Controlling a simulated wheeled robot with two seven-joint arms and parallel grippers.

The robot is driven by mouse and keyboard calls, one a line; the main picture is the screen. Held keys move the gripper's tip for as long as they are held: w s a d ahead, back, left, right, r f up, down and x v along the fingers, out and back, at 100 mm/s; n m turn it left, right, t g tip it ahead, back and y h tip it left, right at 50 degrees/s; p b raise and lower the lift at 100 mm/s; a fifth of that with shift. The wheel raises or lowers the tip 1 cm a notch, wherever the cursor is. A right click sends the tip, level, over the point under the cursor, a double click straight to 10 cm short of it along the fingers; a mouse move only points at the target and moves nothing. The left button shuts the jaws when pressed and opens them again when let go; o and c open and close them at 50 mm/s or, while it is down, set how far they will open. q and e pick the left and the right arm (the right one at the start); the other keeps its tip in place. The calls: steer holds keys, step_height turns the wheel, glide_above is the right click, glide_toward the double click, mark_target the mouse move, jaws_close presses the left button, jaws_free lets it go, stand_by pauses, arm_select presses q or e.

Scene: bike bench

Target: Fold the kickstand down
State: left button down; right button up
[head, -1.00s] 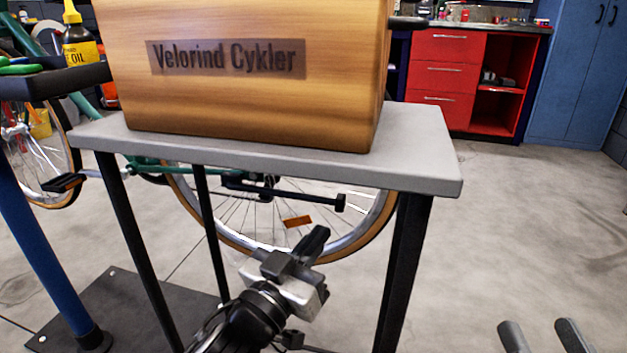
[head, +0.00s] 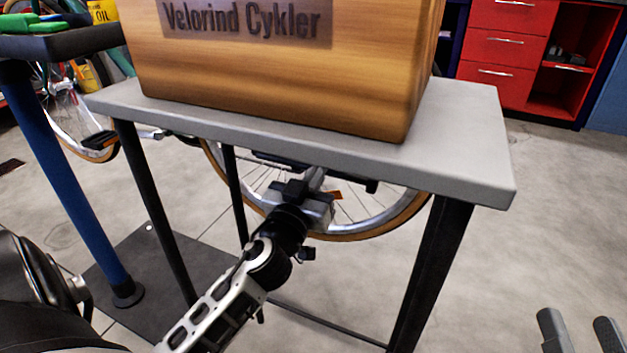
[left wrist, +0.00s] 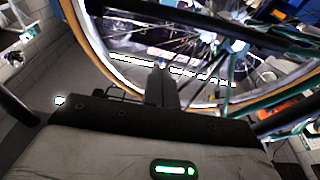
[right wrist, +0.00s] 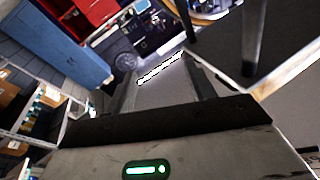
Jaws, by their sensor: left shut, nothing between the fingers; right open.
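The kickstand (head: 371,186) is a dark bar under the bike, raised and roughly level, with a block at its free end. In the head view the grey table and my left gripper hide much of it. My left gripper (head: 318,178) reaches under the table beside the rear wheel (head: 398,212), overlapping the bar in this view; I cannot tell whether it touches. In the left wrist view its fingers (left wrist: 163,82) are shut and empty, in front of the wheel's rim and spokes. My right gripper (head: 580,328) is open and empty at lower right; its parted fingers (right wrist: 160,90) also show in the right wrist view.
A grey table (head: 470,150) with black legs carries a wooden box (head: 280,75) directly above my left arm. A blue stand post (head: 70,175) is at left on a dark floor plate (head: 150,265). Red drawers (head: 505,50) stand at the back. The floor at right is clear.

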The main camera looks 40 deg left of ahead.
arm_select(q)
steer(key=x, duration=0.6)
step_height(320, 180, down, 4)
steer(key=b, duration=0.2)
steer(key=shift+s+b, duration=0.2)
steer(key=shift+b, duration=0.2)
arm_select(e)
step_height(320, 180, up, 4)
steer(key=n+t+y, duration=0.1)
steer(key=n, duration=0.1)
steer(key=n+t+y, duration=0.1)
steer(key=n, duration=0.1)
steer(key=shift+s+d+r+n+y, duration=0.1)
steer(key=shift+r+n+y, duration=0.1)
steer(key=shift+n+y, duration=0.15)
arm_select(q)
steer(key=shift+d, duration=0.1)
